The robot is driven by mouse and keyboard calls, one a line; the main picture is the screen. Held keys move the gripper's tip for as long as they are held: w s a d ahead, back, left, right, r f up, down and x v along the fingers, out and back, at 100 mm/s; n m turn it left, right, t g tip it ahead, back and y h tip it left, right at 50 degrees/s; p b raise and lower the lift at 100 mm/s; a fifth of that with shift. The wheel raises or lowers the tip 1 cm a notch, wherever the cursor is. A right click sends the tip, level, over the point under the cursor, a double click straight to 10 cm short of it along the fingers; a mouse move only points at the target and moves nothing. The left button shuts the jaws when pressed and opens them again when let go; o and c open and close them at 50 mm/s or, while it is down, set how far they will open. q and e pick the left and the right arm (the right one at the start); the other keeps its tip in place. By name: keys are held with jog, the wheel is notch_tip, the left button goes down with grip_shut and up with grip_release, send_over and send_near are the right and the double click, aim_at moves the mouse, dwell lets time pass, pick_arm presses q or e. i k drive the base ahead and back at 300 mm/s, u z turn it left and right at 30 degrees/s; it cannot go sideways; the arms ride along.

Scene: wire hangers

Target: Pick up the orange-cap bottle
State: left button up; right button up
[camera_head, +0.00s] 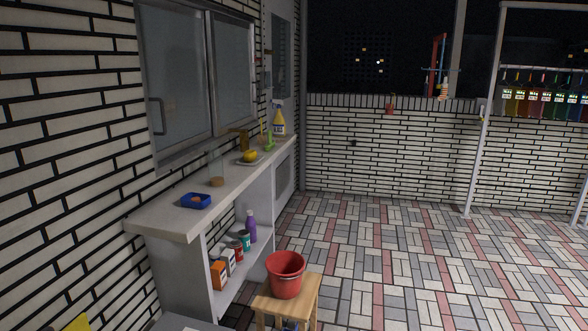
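I cannot clearly make out a bottle with an orange cap. A yellow spray bottle (279,124) with a pale spray head stands upright at the far end of the white counter (172,214). A brownish upright object (243,141), too small to identify, stands against the wall on the counter. A slim green item (269,141) stands near the spray bottle. A purple bottle (251,228) with a light cap stands on the shelf under the counter. Neither of my grippers is in view.
A blue tray (195,201), a round brown item (217,182) and a plate with something yellow (249,157) sit on the counter. Boxes and cans (229,261) fill the shelf below. A red bucket (286,274) stands on a wooden stool (308,293). The tiled floor (410,250) to the right is clear.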

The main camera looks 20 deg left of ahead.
aim_at(214, 157)
jog(key=z, duration=0.55)
jog(key=i, duration=1.45)
jog(key=u, duration=0.8)
jog(key=i, duration=1.05)
jog(key=u, duration=0.85)
